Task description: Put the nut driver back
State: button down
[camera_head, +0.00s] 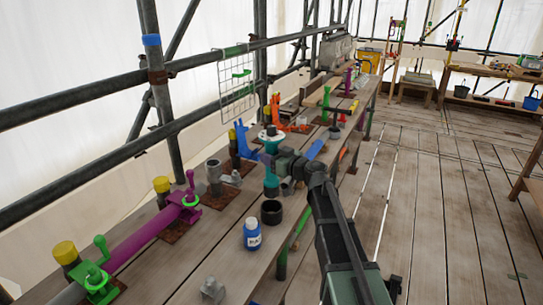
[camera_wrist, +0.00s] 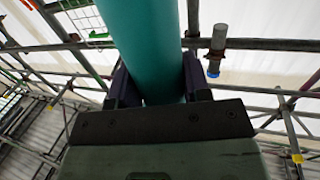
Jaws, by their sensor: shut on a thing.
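My gripper (camera_head: 267,157) is shut on a thick teal cylinder, which I take to be the nut driver (camera_head: 271,178). It is upright in the head view, above or at the long bench; I cannot tell whether its lower end touches anything. A teal and white flanged part with a dark top (camera_head: 271,136) shows just above my gripper. In the wrist view, the teal cylinder (camera_wrist: 150,45) lies between both dark fingers (camera_wrist: 155,85) and runs out of the top of the picture. No holder for the nut driver can be made out clearly.
The long bench (camera_head: 190,262) carries a black cup (camera_head: 271,212), a blue bottle (camera_head: 252,235), a magenta tube with green clamps (camera_head: 145,238), a grey cylinder (camera_head: 213,177) and blue parts (camera_head: 243,139). Scaffold rails (camera_head: 100,100) run along the left. The plank floor at right is clear.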

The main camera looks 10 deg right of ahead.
aim_at(278, 191)
jog(key=shift+f, duration=0.1)
notch_tip(278, 191, down, 11)
jog(key=b, duration=1.1)
jog(key=shift+f+b, duration=0.2)
jog(key=shift+b, duration=0.1)
grip_release()
jog(key=shift+f, duration=0.1)
dwell(0.3)
jog(key=shift+f+b, duration=0.5)
jog(key=shift+b, duration=0.15)
jog(key=shift+d, duration=0.1)
